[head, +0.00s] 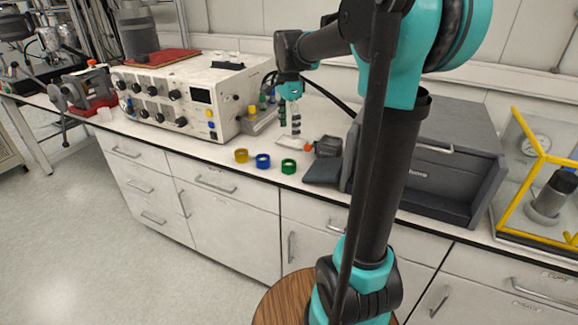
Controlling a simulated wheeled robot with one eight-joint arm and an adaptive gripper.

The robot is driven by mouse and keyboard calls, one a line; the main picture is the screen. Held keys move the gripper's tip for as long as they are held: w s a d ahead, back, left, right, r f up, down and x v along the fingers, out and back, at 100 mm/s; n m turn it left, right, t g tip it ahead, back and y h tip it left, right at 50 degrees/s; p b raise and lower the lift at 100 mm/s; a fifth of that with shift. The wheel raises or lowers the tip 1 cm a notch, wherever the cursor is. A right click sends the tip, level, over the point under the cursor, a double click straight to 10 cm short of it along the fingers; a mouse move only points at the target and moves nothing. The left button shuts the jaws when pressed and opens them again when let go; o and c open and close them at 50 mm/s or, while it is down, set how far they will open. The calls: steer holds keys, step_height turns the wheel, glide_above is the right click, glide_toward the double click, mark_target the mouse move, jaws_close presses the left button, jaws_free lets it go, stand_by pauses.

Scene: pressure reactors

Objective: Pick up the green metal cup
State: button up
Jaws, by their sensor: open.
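The green metal cup (289,166) is a short ring-like cup near the front edge of the white bench. It stands at the right end of a row with a blue cup (263,160) and a yellow cup (241,155). My gripper (290,122) hangs downward above the bench, higher in the picture than the green cup and apart from it. It is open and holds nothing visible. Its fingers are small in this view, and their exact height over the bench is hard to tell.
A large white control box (180,92) with knobs stands to the left. A dark grey box (440,150) stands to the right, partly behind my arm. The bench's front edge is near the cups.

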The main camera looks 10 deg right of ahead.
glide_above(289, 167)
steer(key=w, duration=0.2)
steer(key=f, duration=0.7)
steer(key=shift+w+d+f, duration=0.15)
steer(key=shift+d+f, duration=0.05)
steer(key=shift+f, duration=0.1)
steer(key=shift+w+f, duration=0.2)
steer(key=shift+f, duration=2.45)
steer(key=shift+c, duration=0.3)
steer(key=c, duration=1.3)
steer(key=shift+r, duration=0.15)
